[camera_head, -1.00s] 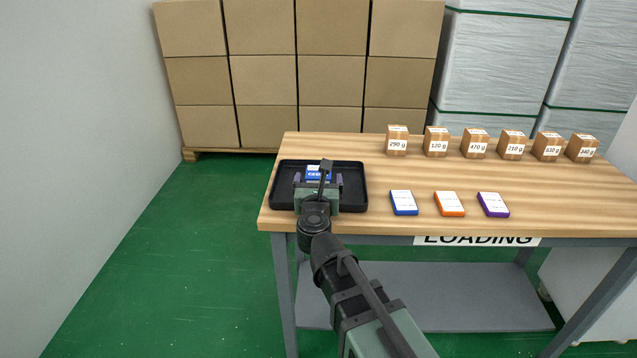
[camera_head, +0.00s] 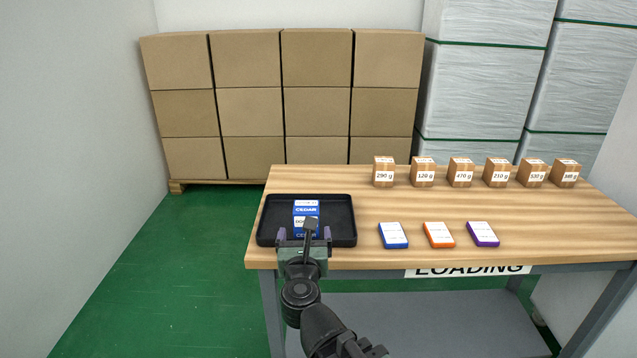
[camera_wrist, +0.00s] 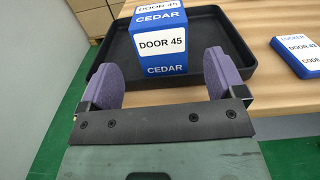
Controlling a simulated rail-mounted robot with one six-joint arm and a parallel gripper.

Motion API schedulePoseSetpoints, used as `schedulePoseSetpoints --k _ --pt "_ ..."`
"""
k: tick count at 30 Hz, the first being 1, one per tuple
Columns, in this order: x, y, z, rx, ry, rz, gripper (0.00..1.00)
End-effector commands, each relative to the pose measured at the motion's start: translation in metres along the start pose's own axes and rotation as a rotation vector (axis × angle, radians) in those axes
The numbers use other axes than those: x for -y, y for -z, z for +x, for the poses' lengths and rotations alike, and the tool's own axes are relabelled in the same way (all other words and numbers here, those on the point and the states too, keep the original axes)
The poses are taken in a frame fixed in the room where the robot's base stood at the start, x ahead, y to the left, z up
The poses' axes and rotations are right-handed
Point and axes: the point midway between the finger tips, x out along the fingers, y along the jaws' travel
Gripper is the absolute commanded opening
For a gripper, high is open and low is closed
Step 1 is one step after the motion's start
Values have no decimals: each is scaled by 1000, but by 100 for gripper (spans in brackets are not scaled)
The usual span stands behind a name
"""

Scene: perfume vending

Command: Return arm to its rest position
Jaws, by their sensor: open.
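My gripper (camera_head: 304,236) is open and empty at the front edge of the black tray (camera_head: 348,212). In the wrist view its two purple finger pads (camera_wrist: 160,80) stand wide apart. A blue and white box (camera_head: 306,212) marked CEDAR and DOOR 45 stands in the tray, beyond the pads and apart from them. It also shows in the wrist view (camera_wrist: 158,48). My gripper hides part of the tray's front rim in the head view.
The wooden table (camera_head: 365,195) also bears a blue card (camera_head: 393,235), an orange card (camera_head: 438,235) and a purple card (camera_head: 483,234). Several small weight-marked cartons (camera_head: 384,172) line its back edge. Stacked boxes (camera_head: 250,105) stand behind. Green floor left of the table is clear.

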Motion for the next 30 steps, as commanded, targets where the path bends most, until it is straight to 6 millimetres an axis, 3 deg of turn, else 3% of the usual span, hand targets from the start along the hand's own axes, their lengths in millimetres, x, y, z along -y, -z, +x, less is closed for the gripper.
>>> schedulePoseSetpoints --k 2,5,6,8,10,12,15,20,21,24,25,26,28,30 --pt "-15 -2 -1 17 -88 -125 89" --pt "-61 -7 -11 134 -344 -512 89" --pt "-82 -4 -21 206 -472 -720 89" --pt "-104 12 -37 321 -667 -1060 89" --pt "-105 46 -54 440 -904 -1463 89" --pt "-78 90 -69 519 -1173 -1828 89" --pt "-8 141 -87 528 -1587 -2166 89" --pt "101 173 -111 361 -2086 -2273 89" --pt "126 175 -116 -289 2164 2255 89" --pt "185 178 -119 -71 2221 2207 89" --pt "200 179 -119 30 -2214 -2203 89" --pt "214 179 -119 -8 -2195 -2184 89" --pt "217 140 -119 -12 -2190 -2181 89" --pt "217 114 -119 -9 -2190 -2183 89"
